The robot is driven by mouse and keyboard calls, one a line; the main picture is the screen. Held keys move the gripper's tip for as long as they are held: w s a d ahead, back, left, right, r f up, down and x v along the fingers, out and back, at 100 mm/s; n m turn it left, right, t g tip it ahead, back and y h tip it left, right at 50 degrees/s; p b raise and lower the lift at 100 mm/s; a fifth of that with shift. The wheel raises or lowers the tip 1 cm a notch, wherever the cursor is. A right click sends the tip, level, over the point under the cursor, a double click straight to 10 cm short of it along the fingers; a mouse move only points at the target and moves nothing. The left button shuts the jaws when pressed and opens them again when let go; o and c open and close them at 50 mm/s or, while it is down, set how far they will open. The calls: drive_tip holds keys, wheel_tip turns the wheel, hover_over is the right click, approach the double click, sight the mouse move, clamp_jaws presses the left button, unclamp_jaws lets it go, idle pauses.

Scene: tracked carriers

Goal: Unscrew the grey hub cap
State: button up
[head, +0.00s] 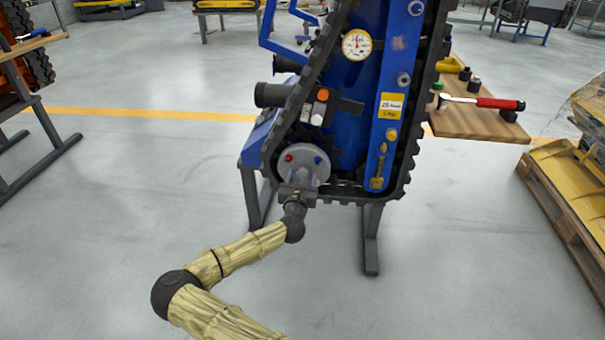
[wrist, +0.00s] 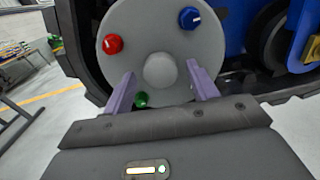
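The grey hub cap (wrist: 160,70) is a round knob at the middle of a light grey disc (wrist: 185,28). The disc also shows low on the blue tracked carrier in the head view (head: 314,160). It bears a red knob (wrist: 113,44), a blue knob (wrist: 189,18) and a green knob (wrist: 141,99). My gripper (wrist: 161,74) faces the disc with its two purple fingers apart, one on each side of the cap. Gaps show between the fingers and the cap. In the head view my gripper (head: 301,184) is at the disc's lower part, hiding the cap there.
A black toothed track (head: 405,150) runs around the blue carrier (head: 350,130), which stands on dark legs. A wooden bench (head: 480,118) with a red-handled tool (head: 490,103) is on the right. A pallet (head: 575,190) lies farther right. The floor in front is clear.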

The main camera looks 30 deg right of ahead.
drive_tip(key=m, duration=0.3)
drive_tip(key=shift+r, duration=0.1)
drive_tip(key=m+p, duration=0.1)
drive_tip(key=m, duration=0.3)
drive_tip(key=shift+m, duration=1.4)
drive_tip(key=m+p, duration=0.1)
drive_tip(key=m, duration=0.4)
drive_tip(key=shift+d, duration=0.1)
drive_tip(key=m, duration=0.4)
drive_tip(key=shift+m, duration=0.4)
